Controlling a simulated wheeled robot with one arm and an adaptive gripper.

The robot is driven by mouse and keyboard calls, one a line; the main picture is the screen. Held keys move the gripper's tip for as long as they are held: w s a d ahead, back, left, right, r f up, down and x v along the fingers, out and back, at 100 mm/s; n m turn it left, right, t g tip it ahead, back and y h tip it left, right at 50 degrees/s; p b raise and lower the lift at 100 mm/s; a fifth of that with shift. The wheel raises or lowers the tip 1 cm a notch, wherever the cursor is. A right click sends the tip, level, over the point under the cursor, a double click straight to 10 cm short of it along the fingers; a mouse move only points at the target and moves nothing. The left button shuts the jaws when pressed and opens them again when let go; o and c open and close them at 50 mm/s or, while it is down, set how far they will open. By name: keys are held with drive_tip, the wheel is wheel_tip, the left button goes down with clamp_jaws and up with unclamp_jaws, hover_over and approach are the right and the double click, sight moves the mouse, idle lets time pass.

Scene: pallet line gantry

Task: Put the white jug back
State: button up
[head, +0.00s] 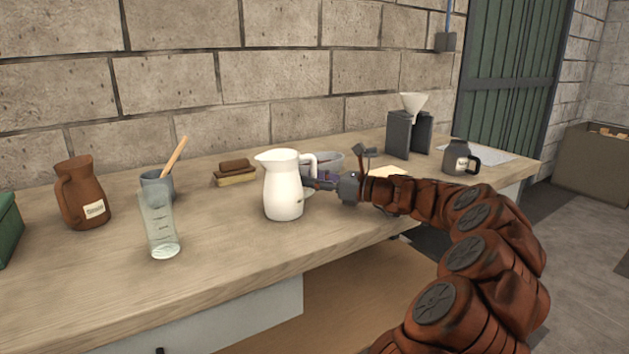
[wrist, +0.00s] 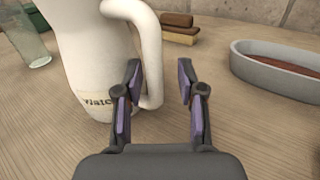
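The white jug (head: 283,190) stands upright on the wooden workbench, its handle facing right toward my gripper. In the wrist view the jug (wrist: 95,50) fills the upper left, with a partly hidden label reading "Watc". My gripper (head: 322,184) is beside the jug's handle at about mid height. In the wrist view my gripper (wrist: 159,72) has its two purple-padded fingers apart. The handle shows between them, closer to the left finger. I cannot tell whether that finger touches it.
On the workbench (head: 220,270) stand a brown jug (head: 82,195), a clear measuring cylinder (head: 160,228), a grey cup (head: 157,186) with a wooden handle, a brush (head: 235,173), a grey oval dish (wrist: 285,70), a funnel stand (head: 400,135) and a dark mug (head: 457,158). The bench front is clear.

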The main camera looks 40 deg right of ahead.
drive_tip(key=p+v, duration=0.1)
drive_tip(key=v, duration=1.1)
